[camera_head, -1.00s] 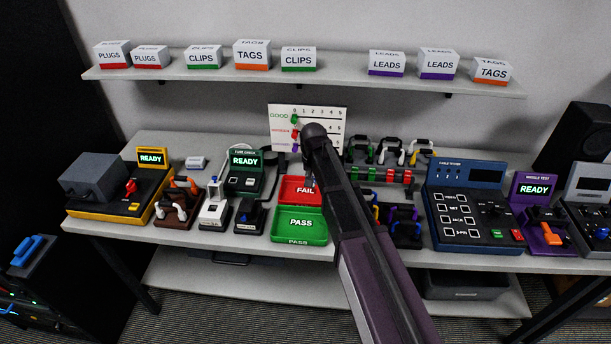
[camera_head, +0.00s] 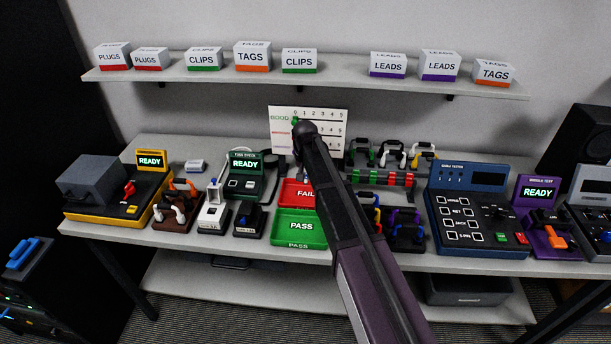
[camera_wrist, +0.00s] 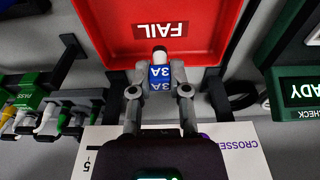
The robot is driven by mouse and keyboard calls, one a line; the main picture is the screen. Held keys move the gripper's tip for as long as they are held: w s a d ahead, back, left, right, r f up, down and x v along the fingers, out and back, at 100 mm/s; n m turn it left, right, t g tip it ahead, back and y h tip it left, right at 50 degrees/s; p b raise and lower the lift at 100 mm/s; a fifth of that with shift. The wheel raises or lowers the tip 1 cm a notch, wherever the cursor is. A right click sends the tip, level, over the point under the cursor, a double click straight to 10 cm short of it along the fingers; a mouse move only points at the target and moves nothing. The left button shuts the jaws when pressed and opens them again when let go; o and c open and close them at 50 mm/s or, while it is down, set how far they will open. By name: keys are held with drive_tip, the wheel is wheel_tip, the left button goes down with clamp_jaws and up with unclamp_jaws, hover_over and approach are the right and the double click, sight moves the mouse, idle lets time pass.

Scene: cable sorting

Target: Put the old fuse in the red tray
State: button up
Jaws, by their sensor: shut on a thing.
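My gripper (camera_wrist: 161,82) is shut on the old fuse (camera_wrist: 160,73), a small cylinder with a blue band marked 3A and a pale end. The red tray (camera_wrist: 205,60), marked FAIL, lies just past the fuse in the wrist view. The fuse's pale end overlaps the tray's near part in that view; its height above it is hard to tell. In the head view the red tray (camera_head: 288,193) sits on the bench, partly hidden by my arm. My gripper is mostly hidden behind the arm there, near the tray's back edge.
A green PASS tray (camera_head: 290,228) adjoins the red tray in front. The green fuse checker (camera_head: 248,178), showing READY, stands to its left. A white chart board (camera_head: 280,145) stands behind my wrist. A cable rack (camera_head: 385,178) and a blue tester (camera_head: 468,205) are to the right.

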drive_tip(key=shift+f+b, duration=2.4)
drive_tip(key=shift+f, duration=0.1)
drive_tip(key=shift+f+b, duration=0.9)
idle(1.4)
drive_tip(key=o, duration=0.9)
drive_tip(key=shift+c, duration=0.2)
drive_tip(key=o, duration=0.5)
drive_tip(key=shift+r+p, duration=4)
drive_tip(key=shift+p, duration=0.05)
